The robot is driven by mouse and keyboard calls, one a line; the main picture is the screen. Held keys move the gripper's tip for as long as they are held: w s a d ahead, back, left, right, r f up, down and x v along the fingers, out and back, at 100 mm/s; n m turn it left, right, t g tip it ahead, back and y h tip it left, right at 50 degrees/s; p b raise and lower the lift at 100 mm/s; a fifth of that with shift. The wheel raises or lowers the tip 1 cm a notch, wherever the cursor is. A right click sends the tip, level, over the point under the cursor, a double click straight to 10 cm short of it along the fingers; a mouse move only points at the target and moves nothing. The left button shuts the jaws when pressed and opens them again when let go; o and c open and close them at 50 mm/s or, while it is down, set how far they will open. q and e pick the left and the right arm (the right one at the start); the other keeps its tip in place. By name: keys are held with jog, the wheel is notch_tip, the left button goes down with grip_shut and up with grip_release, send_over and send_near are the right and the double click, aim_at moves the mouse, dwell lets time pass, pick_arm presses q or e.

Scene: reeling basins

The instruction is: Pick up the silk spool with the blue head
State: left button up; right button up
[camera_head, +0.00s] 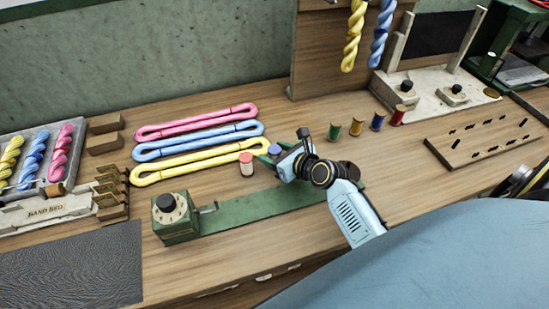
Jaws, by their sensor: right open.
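A small spool-like piece with a blue head (274,150) stands at the tip of my right gripper; its lower part is hidden. My right gripper (272,158) reaches in from the lower right, low over the table, with its fingers close to the blue head. It is open; I cannot tell whether the spool stands between the fingers or beside them. Another spool with a red head and pale body (246,164) stands upright just left of the gripper, apart from it. My left gripper is not in view.
Yellow, blue and pink skeins (198,165) lie to the left. A green plate with a dial box (176,218) lies in front. Several thread spools (356,126) stand behind to the right. A pegged wooden board (484,138) lies at the right.

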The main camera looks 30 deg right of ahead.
jog(key=shift+c, duration=0.3)
jog(key=c, duration=0.9)
